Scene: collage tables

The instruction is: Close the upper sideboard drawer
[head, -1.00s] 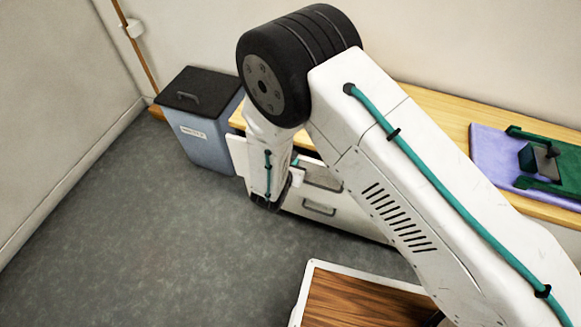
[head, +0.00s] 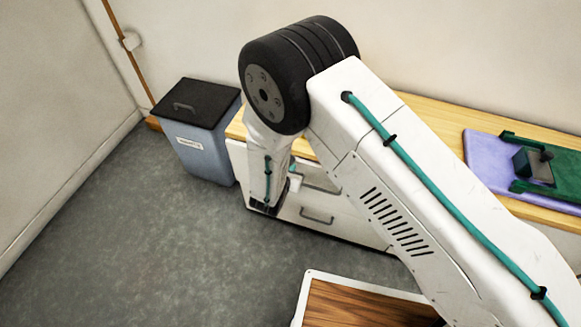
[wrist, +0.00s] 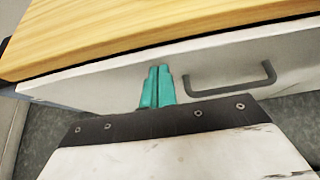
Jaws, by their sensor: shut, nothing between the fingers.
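The upper sideboard drawer (wrist: 105,98) shows in the wrist view as a white front with a grey bar handle (wrist: 235,88). Its top edge lies close under the wooden top, and it looks flush or nearly flush. In the head view the drawer front (head: 318,174) is partly hidden behind my arm. My gripper (wrist: 157,72) has teal fingers, shut and empty, at the drawer front just left of the handle. I cannot tell whether the tips touch the front.
The sideboard's wooden top (head: 430,110) carries a purple mat (head: 482,160) with a green holder. A grey-blue bin (head: 203,150) with a dark lid stands left of the sideboard. A white-rimmed wooden surface (head: 360,305) is in front. Grey floor is free at left.

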